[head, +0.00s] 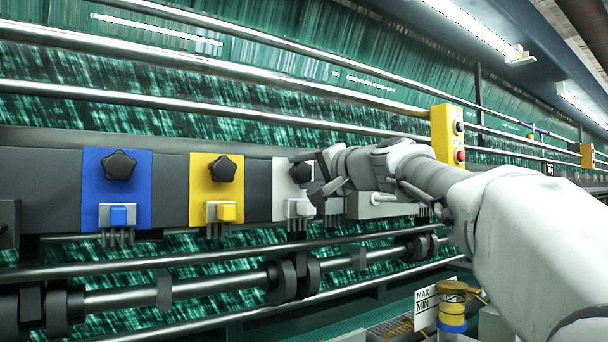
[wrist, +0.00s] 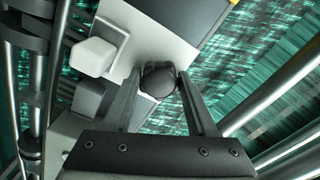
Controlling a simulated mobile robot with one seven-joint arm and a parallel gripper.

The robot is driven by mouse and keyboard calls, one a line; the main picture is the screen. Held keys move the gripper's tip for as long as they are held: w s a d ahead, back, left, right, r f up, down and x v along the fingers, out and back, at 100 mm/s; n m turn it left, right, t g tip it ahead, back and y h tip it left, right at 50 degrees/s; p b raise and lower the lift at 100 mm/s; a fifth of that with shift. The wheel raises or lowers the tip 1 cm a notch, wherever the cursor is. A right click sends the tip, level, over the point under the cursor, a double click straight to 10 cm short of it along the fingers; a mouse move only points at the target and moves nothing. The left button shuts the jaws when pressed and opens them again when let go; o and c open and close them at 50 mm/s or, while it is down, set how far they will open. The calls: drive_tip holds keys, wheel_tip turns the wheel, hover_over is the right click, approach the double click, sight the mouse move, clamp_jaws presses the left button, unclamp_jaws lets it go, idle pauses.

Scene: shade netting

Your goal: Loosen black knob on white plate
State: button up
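The white plate (head: 283,197) is third in a row on a dark rail, partly hidden behind my gripper in the head view. Its black knob (head: 300,172) is only partly seen there. In the wrist view the black knob (wrist: 158,81) sits between my two fingertips, against the pale plate (wrist: 147,35). My gripper (wrist: 159,76) has one finger on each side of the knob, and both tips appear to touch it. In the head view my gripper (head: 317,180) reaches the plate from the right. The plate's white block (wrist: 94,56) lies left of the fingers in the wrist view.
A blue plate (head: 92,178) and a yellow plate (head: 203,180), each with a black knob, stand to the left. Metal rods run above and below the rail. A yellow control box (head: 445,135) stands behind my arm. Green netting fills the background.

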sight(304, 172)
drive_tip(key=shift+o, duration=1.4)
drive_tip(key=shift+b+v, duration=0.9)
drive_tip(key=shift+v, duration=0.65)
